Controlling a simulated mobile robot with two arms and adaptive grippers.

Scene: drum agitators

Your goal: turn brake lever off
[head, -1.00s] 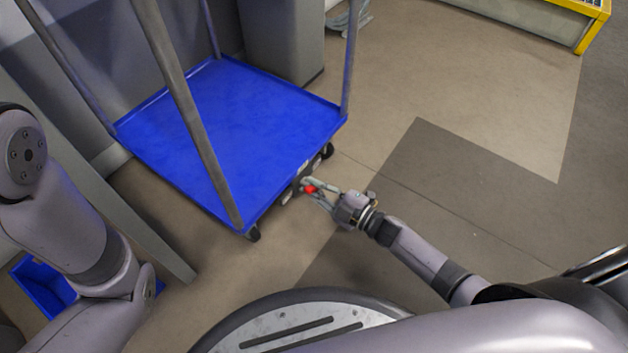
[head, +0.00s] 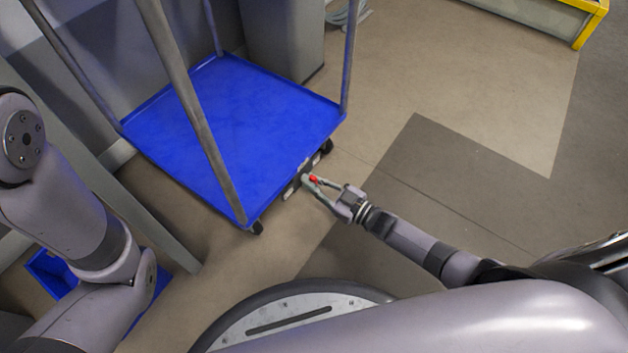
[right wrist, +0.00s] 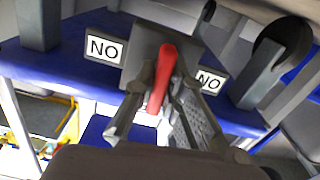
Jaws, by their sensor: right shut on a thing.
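The brake lever is red. It shows as a small red spot (head: 313,179) at the near right edge of the blue cart (head: 245,120) in the head view. In the right wrist view the red lever (right wrist: 164,72) stands out from a grey mount between two white labels that read "NO". My right gripper (head: 311,184) is at the cart's edge, shut on the lever, with one finger on each side of it. The two fingers (right wrist: 160,108) show in the right wrist view. My left arm is at the left of the head view, but its gripper is out of view.
The cart has grey upright posts (head: 190,110) and black wheels (head: 257,228). A blue bin (head: 50,272) is on the floor at lower left. A yellow-framed unit (head: 590,25) stands at the far upper right. The floor right of the cart is clear.

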